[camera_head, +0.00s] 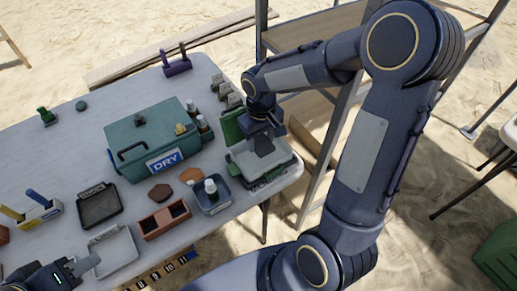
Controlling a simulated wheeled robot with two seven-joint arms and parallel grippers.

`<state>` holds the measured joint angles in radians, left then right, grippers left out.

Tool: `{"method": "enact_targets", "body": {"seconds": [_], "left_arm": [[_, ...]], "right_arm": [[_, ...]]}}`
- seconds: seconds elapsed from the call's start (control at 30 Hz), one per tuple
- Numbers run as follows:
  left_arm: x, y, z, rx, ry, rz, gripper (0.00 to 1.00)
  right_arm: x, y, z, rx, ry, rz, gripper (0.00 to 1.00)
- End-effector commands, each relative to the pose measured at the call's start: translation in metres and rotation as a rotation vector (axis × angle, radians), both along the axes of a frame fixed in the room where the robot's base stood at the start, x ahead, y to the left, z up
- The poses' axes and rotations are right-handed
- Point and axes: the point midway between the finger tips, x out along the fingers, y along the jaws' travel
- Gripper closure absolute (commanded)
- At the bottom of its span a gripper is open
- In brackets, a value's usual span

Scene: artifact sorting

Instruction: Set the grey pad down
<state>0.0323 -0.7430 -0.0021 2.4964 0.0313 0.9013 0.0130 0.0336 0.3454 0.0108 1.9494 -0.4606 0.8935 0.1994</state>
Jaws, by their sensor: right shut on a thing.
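My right gripper (262,134) is low over a pale tray-like stand (275,172) with a green back part at the right end of the table. It is shut on a small grey piece, which I take to be the grey pad (264,147). The pad is partly hidden by the gripper, and I cannot tell whether it touches the stand. My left gripper (84,266) is at the lower left, beside a light grey tray (132,261). Its fingers are too small and dark to tell open from shut.
A teal box labelled DRY (128,130) stands mid-table. Around it are a dark tray (116,206), a reddish two-part tray (147,232), a blue bin (224,203) and a purple rack (177,68). Shelving stands just right of the table. The table's far left is mostly clear.

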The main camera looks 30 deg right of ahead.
Motion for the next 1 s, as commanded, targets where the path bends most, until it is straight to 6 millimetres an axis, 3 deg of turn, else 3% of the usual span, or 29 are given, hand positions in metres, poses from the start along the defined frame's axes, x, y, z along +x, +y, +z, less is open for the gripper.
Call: {"method": "enact_targets", "body": {"seconds": [0.4, 0.83, 0.87, 1.0], "left_arm": [[0.000, 0.000, -0.005, 0.000, 0.000, 0.000, 0.64], [0.000, 0.000, -0.010, 0.000, 0.000, 0.000, 0.64], [0.000, 0.000, -0.009, 0.000, 0.000, 0.000, 0.64], [0.000, 0.000, -0.008, 0.000, 0.000, 0.000, 0.64]], "right_arm": [[0.000, 0.000, -0.052, 0.000, 0.003, 0.001, 0.73], [0.000, 0.000, -0.060, 0.000, -0.001, 0.001, 0.73], [0.000, 0.000, -0.059, 0.000, -0.001, 0.001, 0.48], [0.000, 0.000, -0.059, 0.000, -0.001, 0.001, 0.30]]}}
